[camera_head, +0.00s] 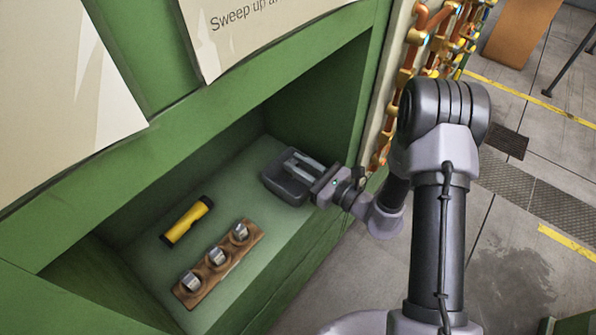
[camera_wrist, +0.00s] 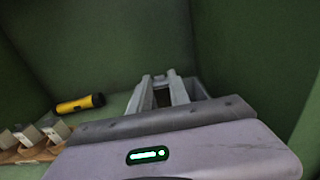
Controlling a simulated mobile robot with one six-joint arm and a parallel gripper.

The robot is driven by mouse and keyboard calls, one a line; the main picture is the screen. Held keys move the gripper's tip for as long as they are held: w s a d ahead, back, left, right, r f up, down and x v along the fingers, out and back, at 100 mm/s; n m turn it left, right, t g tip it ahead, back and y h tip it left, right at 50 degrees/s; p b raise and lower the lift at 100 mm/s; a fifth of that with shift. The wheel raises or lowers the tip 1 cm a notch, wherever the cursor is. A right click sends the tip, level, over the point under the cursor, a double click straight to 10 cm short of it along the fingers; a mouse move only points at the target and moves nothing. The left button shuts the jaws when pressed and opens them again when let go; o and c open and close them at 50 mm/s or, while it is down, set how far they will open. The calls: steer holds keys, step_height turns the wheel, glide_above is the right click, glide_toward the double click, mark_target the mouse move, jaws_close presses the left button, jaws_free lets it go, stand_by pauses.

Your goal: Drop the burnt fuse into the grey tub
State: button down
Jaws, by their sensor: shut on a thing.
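The grey tub (camera_head: 285,188) stands at the far right end of the green shelf. It also shows in the wrist view (camera_wrist: 196,88), behind and right of my fingers. My gripper (camera_head: 293,160) reaches in from the right, its fingers over the tub's opening. In the wrist view my gripper (camera_wrist: 162,83) is shut on a small grey thing (camera_wrist: 160,79) between the fingertips, which I take for the burnt fuse. Little of it shows, and its height above the tub floor is hard to tell.
A yellow and black flashlight-like cylinder (camera_head: 187,221) lies on the shelf to the left. In front of it is a brown wooden block (camera_head: 205,287) with three grey metal pieces. Green walls enclose the recess; the shelf between block and tub is clear.

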steer(key=shift+f+b, duration=0.55)
steer(key=shift+f, duration=0.65)
steer(key=c, duration=1.2)
jaws_free()
steer(key=shift+s, duration=0.1)
steer(key=shift+c, duration=0.2)
